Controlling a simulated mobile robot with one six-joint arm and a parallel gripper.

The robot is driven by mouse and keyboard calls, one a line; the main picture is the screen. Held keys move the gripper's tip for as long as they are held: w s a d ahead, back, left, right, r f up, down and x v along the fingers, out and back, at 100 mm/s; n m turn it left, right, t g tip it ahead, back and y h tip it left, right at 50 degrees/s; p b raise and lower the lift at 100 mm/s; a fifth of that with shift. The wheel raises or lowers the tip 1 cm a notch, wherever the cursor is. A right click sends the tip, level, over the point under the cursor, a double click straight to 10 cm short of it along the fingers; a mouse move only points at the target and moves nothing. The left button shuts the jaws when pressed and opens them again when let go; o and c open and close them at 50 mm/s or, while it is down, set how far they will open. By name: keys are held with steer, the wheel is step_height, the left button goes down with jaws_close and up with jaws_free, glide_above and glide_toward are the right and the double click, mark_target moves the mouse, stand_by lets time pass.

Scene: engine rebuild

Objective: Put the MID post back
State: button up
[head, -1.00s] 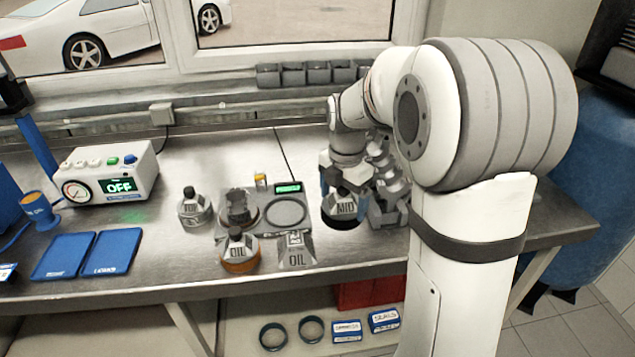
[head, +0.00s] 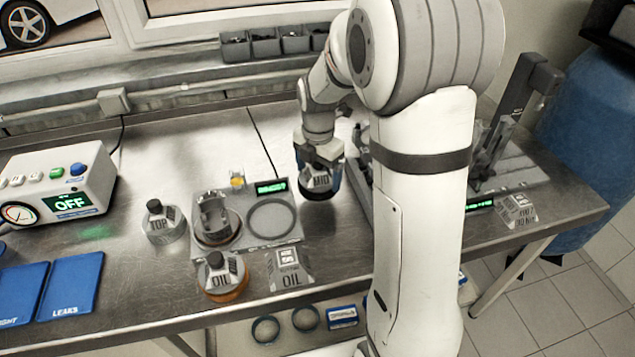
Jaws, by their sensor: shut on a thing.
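The MID post (head: 320,184) is a grey piece with a dark label reading MID and a dark round base. My gripper (head: 322,164) is shut on its upper part from above, with blue-tipped fingers beside it. The post looks upright, behind and right of the ring on the grey fixture. I cannot tell whether its base touches the bench. The TOP post (head: 164,223) stands to the left. The OIL post (head: 222,276) stands in front on an orange-brown base. My arm hides part of the bench right of the MID post.
The grey fixture (head: 240,241) holds a dark part (head: 215,216), an empty ring (head: 271,217) and a small green display (head: 271,188). A pressure unit (head: 60,190) reads OFF. Bare bench lies behind the TOP post.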

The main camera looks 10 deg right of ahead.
mark_target(319, 184)
steer(key=shift+s+f, duration=0.1)
steer(key=shift+f, duration=1.9)
steer(key=shift+f, duration=0.1)
steer(key=o, duration=1.1)
